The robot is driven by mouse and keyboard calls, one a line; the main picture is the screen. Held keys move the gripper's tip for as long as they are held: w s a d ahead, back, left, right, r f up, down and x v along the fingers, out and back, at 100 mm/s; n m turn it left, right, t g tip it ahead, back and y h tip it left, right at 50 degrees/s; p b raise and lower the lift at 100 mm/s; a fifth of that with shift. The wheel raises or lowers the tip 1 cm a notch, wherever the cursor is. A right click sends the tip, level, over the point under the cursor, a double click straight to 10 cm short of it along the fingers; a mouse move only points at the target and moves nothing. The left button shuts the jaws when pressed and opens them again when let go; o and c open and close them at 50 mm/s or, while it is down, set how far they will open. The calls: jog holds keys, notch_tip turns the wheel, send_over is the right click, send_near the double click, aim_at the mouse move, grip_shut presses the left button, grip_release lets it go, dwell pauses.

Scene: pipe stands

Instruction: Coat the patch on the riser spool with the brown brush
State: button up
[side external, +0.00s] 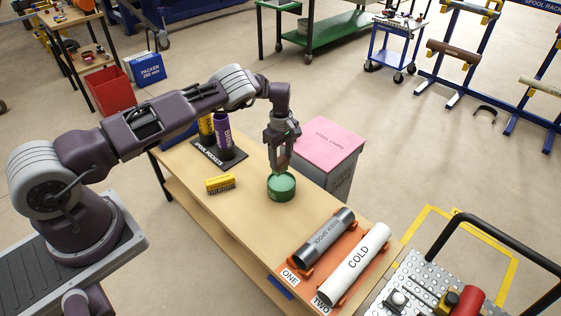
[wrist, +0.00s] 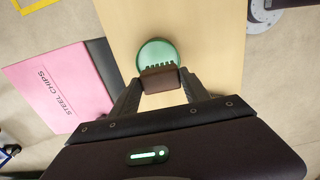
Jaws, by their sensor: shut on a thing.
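My gripper (side external: 282,163) points down over the round green pot (side external: 281,188) on the bench. In the wrist view it is shut on a brown brush (wrist: 160,80), whose dark bristles overlap the near part of the green pot (wrist: 157,50). I cannot tell whether the bristles touch what is inside. The riser spool (side external: 324,238) is a grey pipe with dark lettering, lying in an orange cradle by the ONE label. I cannot make out a patch on it. A white pipe marked COLD (side external: 353,265) lies beside it by the TWO label.
A yellow brush (side external: 220,184) lies on the bench (side external: 240,215) left of the pot. A black socket stand (side external: 228,162) holds yellow and purple cylinders behind it. A pink-topped STEEL CHIPS bin (side external: 327,145) stands close behind the bench edge. The bench between pot and pipes is clear.

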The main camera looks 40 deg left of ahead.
jog(key=s+d+r, duration=0.1)
jog(key=s+d, duration=0.5)
jog(key=d, duration=0.7)
jog(key=s+d+r, duration=0.1)
jog(key=s+d, duration=0.6)
jog(key=d, duration=0.5)
jog(key=f, duration=0.5)
jog(key=shift+w, duration=0.25)
jog(key=shift+s, duration=1.4)
jog(key=o, duration=0.9)
grip_shut()
